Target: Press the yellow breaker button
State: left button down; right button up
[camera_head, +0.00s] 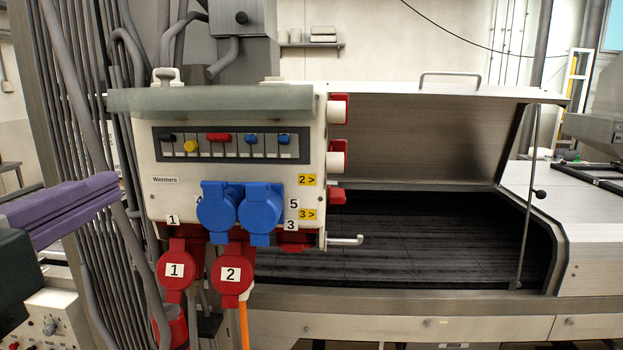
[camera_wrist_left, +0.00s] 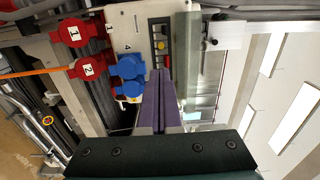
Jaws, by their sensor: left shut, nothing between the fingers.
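The yellow breaker button (camera_head: 191,146) sits in a dark row of coloured breakers on the front of a white power box (camera_head: 163,200). A black one is to its left, and red and blue ones are to its right. The yellow button also shows in the left wrist view (camera_wrist_left: 161,45), just beyond the fingertips. My left gripper (camera_head: 113,191) has purple fingers, shut and empty. In the head view it is left of and below the button; in the wrist view its tips (camera_wrist_left: 161,74) point toward the breaker row. My right gripper is not in view.
A grey-green raised cover (camera_head: 210,99) juts out above the breaker row. Blue sockets (camera_head: 259,208) and red plugs (camera_head: 231,275) stick out below it. Grey pipes (camera_head: 80,120) run on the left. A dryer with an open hood (camera_head: 420,130) stands to the right.

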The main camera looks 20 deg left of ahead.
pick_arm(q)
jog(key=shift+a, duration=0.1)
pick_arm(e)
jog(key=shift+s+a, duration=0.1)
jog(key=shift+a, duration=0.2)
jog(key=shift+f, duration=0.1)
pick_arm(q)
send_near(189, 148)
jog(key=p+x, duration=0.3)
jog(key=x, duration=0.2)
jog(key=shift+w+a+r, duration=0.15)
jog(key=shift+w+r, duration=0.05)
jog(key=shift+w, duration=0.15)
jog(key=shift+w+a+f, duration=0.1)
jog(key=shift+w+f, duration=0.05)
jog(key=shift+w, duration=0.35)
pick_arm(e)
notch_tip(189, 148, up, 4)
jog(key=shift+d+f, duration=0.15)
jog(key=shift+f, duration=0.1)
pick_arm(q)
jog(key=shift+w, duration=0.1)
